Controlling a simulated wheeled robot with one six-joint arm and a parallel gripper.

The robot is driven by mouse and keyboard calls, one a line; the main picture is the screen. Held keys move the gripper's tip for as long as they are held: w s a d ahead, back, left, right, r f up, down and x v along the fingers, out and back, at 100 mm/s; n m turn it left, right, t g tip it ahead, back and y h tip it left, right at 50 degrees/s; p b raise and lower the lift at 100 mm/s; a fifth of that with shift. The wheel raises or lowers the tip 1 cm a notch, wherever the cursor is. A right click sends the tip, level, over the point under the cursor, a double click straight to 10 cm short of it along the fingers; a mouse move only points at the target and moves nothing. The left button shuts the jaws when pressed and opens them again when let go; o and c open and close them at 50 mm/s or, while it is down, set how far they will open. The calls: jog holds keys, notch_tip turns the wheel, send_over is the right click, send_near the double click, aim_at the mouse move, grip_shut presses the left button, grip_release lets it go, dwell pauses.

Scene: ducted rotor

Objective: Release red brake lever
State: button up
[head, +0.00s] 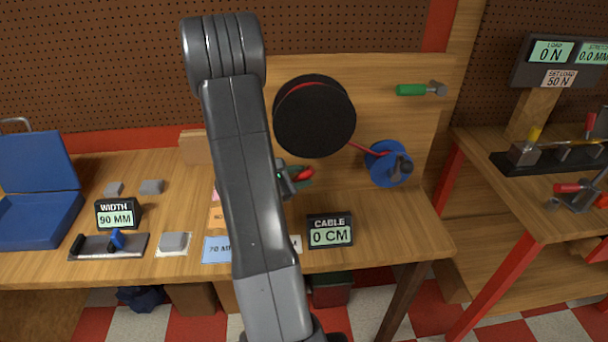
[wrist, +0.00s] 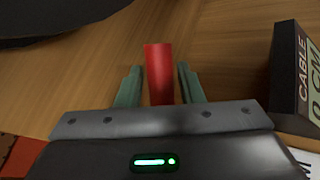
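The red brake lever (head: 305,174) shows as a short red bar near the black reel (head: 314,117), partly hidden by my gripper (head: 296,178) in the head view. In the wrist view the red lever (wrist: 158,72) stands between the two green fingers of my gripper (wrist: 160,84). A narrow gap shows on each side of the lever, so the fingers are open around it and not visibly touching it. The lever's lower end is hidden behind the gripper body.
A red cable runs from the reel to a blue wheel (head: 380,168) with a dark knob. The cable display (head: 330,231) reads 0 CM and stands close to the gripper's right in the wrist view. A green-handled lever (head: 411,90) is on the back board. My arm hides the bench middle.

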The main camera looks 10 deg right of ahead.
jog(key=shift+x, duration=0.85)
grip_shut()
